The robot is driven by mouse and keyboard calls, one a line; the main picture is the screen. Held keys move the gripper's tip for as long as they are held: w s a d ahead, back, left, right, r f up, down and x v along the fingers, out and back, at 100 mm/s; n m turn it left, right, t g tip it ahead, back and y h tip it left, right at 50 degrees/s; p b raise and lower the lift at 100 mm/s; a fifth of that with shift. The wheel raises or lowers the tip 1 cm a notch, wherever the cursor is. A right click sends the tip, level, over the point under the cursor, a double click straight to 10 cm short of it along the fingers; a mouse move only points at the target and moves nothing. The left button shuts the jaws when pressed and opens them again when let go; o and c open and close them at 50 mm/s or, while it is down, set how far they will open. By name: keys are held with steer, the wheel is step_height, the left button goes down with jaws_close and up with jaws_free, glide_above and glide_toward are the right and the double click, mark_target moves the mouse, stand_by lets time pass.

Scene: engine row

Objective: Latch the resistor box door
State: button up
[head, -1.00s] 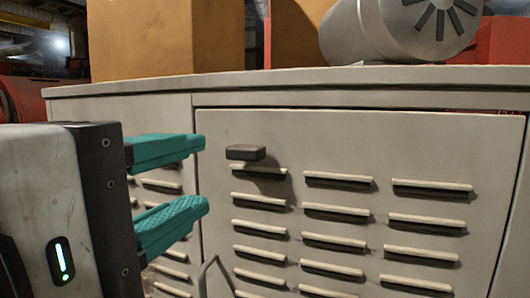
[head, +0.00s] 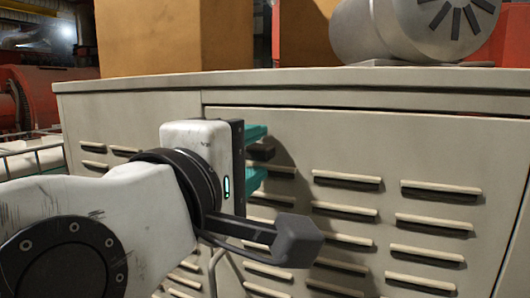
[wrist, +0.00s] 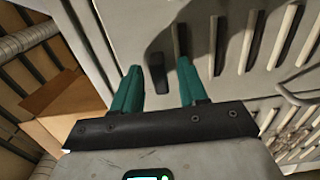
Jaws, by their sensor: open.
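The resistor box door (head: 370,145) is a beige panel with rows of louvres; it also shows in the wrist view (wrist: 195,20). Its edges lie near the frame, with a thin reddish gap along the top right; I cannot tell whether it is fully closed. A small dark latch handle (head: 262,152) stands out near its upper left corner. My gripper (head: 264,157) is at the latch, with one teal finger above it and one below. In the wrist view the latch (wrist: 157,75) lies between the open fingers of my gripper (wrist: 160,69), with gaps on both sides.
A thin bent bar (head: 213,266) is on the cabinet front below my gripper. The cabinet top (head: 290,82) carries a grey motor (head: 410,30) at right and an orange-brown box (head: 165,38) at left. Red machinery (head: 40,95) stands at far left.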

steer(key=shift+c, duration=0.3)
jaws_close()
steer(key=m+b, duration=0.1)
steer(key=m, duration=0.3)
steer(key=shift+m, duration=0.3)
steer(key=m+b, duration=0.2)
steer(key=m, duration=0.2)
steer(key=shift+f, duration=0.1)
steer(key=m+b, duration=0.2)
steer(key=m, duration=0.3)
steer(key=shift+m+b, duration=0.9)
steer(key=shift+m, duration=1.3)
